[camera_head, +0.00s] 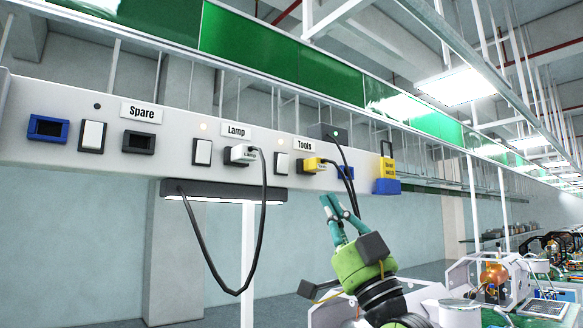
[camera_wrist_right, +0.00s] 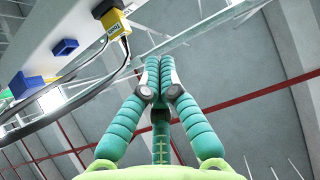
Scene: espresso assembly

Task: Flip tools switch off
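The tools switch (camera_head: 281,163) is a white rocker in a dark frame on the grey wall panel, left of the Tools label (camera_head: 305,145). A small indicator (camera_head: 280,143) above it looks pale and warm-lit. The rocker's tilt is too small to tell. A yellow plug (camera_head: 312,164) sits just right of the switch; it also shows in the right wrist view (camera_wrist_right: 114,24). My right gripper (camera_head: 329,200) is below and right of the switch, apart from it, pointing up. In the right wrist view its fingertips (camera_wrist_right: 160,62) are together with nothing between them. My left gripper is not in view.
The lamp switch (camera_head: 202,152), white lamp plug (camera_head: 241,154) and spare switch (camera_head: 92,136) lie further left. Black cables (camera_head: 264,215) hang from the plugs. A lamp bar (camera_head: 224,190) sits below the panel.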

